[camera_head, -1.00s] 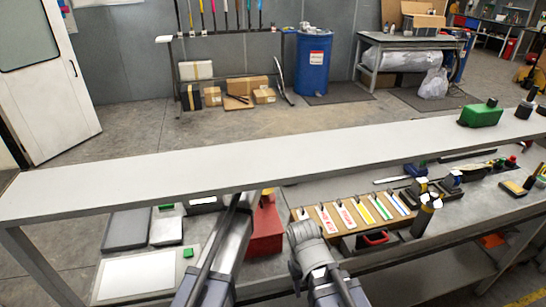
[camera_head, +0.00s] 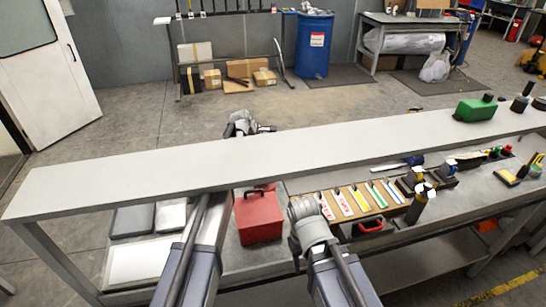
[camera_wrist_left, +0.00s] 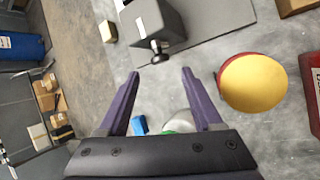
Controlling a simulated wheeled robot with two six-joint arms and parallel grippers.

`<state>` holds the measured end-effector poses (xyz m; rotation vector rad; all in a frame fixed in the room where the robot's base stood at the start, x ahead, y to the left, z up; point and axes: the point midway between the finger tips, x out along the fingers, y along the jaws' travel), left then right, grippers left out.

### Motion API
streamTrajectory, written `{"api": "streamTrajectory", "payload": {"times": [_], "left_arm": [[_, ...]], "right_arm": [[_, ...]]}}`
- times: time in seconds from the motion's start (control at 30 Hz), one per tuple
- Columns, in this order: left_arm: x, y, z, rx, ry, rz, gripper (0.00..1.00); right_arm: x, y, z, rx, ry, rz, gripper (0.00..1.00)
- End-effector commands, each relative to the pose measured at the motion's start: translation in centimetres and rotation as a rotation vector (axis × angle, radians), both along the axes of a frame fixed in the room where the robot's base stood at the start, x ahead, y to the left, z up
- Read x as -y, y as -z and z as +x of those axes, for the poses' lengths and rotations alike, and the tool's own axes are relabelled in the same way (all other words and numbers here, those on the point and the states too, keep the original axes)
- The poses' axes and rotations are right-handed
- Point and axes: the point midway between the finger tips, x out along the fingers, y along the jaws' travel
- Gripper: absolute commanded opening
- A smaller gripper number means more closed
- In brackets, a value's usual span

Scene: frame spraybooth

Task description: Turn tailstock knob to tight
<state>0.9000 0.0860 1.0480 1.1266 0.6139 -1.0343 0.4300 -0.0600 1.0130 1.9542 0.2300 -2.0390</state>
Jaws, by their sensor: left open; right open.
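In the left wrist view, a dark grey block (camera_wrist_left: 150,22) carries a small black knob (camera_wrist_left: 158,50) on its near side. It looks like the tailstock and its knob, though I cannot be sure. My left gripper (camera_wrist_left: 160,75) is open, its two purple fingers pointing towards the knob with a gap left before it. Nothing is between the fingers. In the head view, part of my left arm's end (camera_head: 241,125) shows beyond the long grey shelf. My right gripper (camera_head: 294,248) is open near the bench's front, its fingers mostly hidden. The knob is not clear in the head view.
The long grey shelf (camera_head: 330,140) crosses above the bench. A red box (camera_head: 258,218) stands between my arms. A yellow disc (camera_wrist_left: 255,82) lies right of my left fingers. A tool board (camera_head: 375,212) and dark bottle (camera_head: 417,208) are to the right.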

Motion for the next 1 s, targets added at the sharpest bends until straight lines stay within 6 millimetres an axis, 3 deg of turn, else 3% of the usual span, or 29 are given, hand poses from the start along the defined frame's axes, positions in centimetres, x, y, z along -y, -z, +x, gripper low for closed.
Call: {"api": "streamTrajectory", "payload": {"times": [0.03,0.4,0.77,1.0], "left_arm": [[0.2,1.1,0.4,0.000,0.001,0.000,0.67],[1.9,5.0,2.4,0.002,0.002,0.002,0.67],[2.2,5.1,2.6,0.001,0.001,0.002,0.67],[2.1,5.1,2.6,0.001,0.001,0.002,0.40]], "right_arm": [[0.0,1.1,0.0,0.000,0.000,0.000,0.50],[0.0,5.0,0.0,0.000,0.002,0.000,0.50],[0.0,5.1,0.0,0.000,0.002,0.000,0.50],[0.0,5.1,0.0,0.000,0.002,0.000,0.50]]}}
